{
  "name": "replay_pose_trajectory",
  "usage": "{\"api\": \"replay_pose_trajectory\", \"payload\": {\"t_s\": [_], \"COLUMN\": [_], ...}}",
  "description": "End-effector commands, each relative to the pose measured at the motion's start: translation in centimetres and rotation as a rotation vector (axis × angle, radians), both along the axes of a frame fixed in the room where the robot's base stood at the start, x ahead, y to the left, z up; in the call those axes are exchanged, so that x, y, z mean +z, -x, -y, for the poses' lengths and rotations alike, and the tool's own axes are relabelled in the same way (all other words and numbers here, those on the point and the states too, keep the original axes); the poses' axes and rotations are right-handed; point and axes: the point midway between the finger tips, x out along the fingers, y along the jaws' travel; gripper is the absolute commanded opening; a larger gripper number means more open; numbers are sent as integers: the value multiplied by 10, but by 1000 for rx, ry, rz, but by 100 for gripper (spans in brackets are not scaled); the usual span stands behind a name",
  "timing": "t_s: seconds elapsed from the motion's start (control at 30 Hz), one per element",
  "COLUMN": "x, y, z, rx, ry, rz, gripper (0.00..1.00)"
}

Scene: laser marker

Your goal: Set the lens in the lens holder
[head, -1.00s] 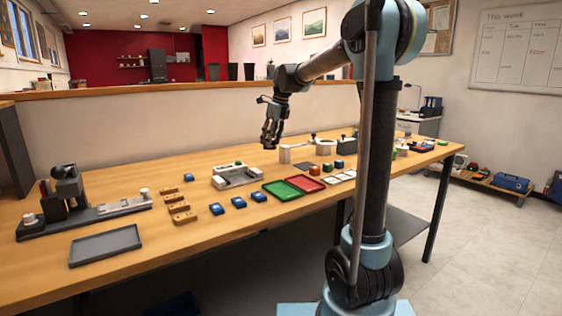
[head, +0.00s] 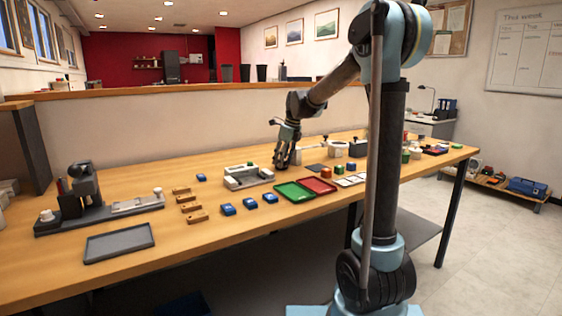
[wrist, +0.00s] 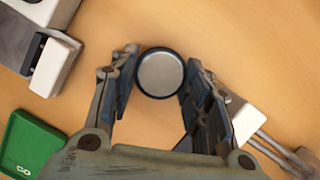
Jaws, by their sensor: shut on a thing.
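In the wrist view, the lens (wrist: 161,73), a round grey disc with a dark rim, sits between the fingertips of my gripper (wrist: 158,77). My gripper is shut on it. In the head view my gripper (head: 282,165) points down, low over the table, just right of a grey-and-white fixture (head: 240,181) and behind the green tray. The lens is too small to make out there. A white ring-shaped piece (head: 337,149) stands to the right of my gripper; I cannot tell for sure whether it is the lens holder.
The green tray (head: 292,194) and red tray (head: 318,186) lie in front of my gripper. A white block with metal rods (wrist: 246,119) is close by the right finger. Blue blocks (head: 249,201) and a grey tray (head: 120,241) lie further left.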

Motion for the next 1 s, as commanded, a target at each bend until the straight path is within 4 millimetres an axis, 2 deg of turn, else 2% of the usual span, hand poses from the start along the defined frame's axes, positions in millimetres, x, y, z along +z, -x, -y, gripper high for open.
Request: {"api": "replay_pose_trajectory", "payload": {"t_s": [0.03,0.07,0.1,0.43,0.57,0.67,1.0], "x": [-1,-1,-1,0,6,19,81], "y": [0,0,0,0,1,3,11], "z": [0,0,0,0,1,4,19], "rx": [0,0,0,0,0,0,1], "ry": [0,0,0,0,0,0,0], "rz": [0,0,0,0,0,0,0], "gripper": [16,46,53,53,53,53,53]}}
